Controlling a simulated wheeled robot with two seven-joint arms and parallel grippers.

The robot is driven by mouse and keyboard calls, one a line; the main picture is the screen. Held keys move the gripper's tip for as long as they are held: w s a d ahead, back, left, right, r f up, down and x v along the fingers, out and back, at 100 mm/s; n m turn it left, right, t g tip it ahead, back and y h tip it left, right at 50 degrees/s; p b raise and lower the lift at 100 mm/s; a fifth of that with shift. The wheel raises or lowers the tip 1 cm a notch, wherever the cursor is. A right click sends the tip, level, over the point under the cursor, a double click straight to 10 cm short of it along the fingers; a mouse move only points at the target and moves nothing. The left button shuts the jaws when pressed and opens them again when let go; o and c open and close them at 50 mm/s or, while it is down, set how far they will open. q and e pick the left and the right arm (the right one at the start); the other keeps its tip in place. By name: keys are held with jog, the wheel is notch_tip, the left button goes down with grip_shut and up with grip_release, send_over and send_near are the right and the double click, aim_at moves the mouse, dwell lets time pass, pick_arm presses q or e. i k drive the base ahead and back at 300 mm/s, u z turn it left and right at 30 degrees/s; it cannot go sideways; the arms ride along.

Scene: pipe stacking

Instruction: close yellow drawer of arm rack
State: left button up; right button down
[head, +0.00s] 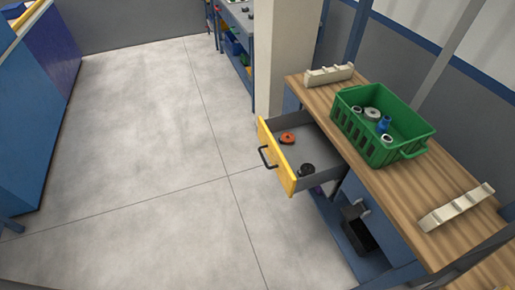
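The yellow drawer (276,156) stands pulled out from under the wooden-topped bench, on its left side. It has a yellow front with a dark bar handle (266,157) and a grey inside. An orange round part (287,138) and a black round part (306,169) lie in it. Neither of my grippers shows in the head view, so nothing of mine is seen touching the drawer.
On the wooden bench top (397,199) stand a green crate (376,147) with several parts and two pale notched racks (329,75) (456,208). A black bin (357,232) sits below. The grey floor (140,150) left of the drawer is clear.

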aim_at(311, 145)
jog(key=u, duration=0.15)
jog(key=i, duration=0.85)
jog(key=z, duration=0.75)
jog(key=k, duration=0.4)
jog(key=z, duration=0.3)
